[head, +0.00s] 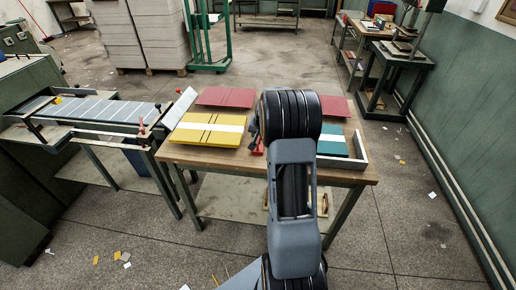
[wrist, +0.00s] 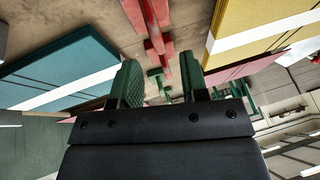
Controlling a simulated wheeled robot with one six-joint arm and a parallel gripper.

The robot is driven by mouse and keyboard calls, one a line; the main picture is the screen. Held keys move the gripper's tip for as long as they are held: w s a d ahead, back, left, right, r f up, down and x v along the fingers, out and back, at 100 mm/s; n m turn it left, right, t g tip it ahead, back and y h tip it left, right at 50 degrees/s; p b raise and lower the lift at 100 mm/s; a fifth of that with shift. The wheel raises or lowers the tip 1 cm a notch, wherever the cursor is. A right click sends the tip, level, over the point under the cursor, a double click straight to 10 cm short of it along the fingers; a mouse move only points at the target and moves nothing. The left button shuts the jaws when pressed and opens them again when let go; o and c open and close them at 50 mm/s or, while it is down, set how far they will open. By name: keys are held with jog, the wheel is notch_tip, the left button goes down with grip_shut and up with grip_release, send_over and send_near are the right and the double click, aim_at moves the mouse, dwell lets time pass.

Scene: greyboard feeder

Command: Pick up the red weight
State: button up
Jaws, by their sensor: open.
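A red thing that looks like the red weight (head: 258,148) is on the wooden table, just left of my arm in the head view, which hides part of it. In the wrist view red bar-shaped parts (wrist: 158,47) show above and beyond the gap between my fingers; their exact shape is hard to tell. My gripper (wrist: 160,72) is open, with two green ribbed fingers apart and nothing seen between them. In the head view my arm hides the gripper.
The wooden table (head: 185,154) bears a yellow board stack (head: 195,136) with a white band, a teal stack (head: 332,144) and red boards (head: 226,97). A grey angled edge (head: 360,150) stands at its right. A feeder bench (head: 85,112) is left. Floor is open to the right.

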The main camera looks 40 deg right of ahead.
aim_at(259, 138)
jog(key=x, duration=0.5)
jog(key=shift+s+p, duration=0.1)
jog(key=shift+p, duration=0.25)
grip_shut()
jog(key=shift+r, duration=0.1)
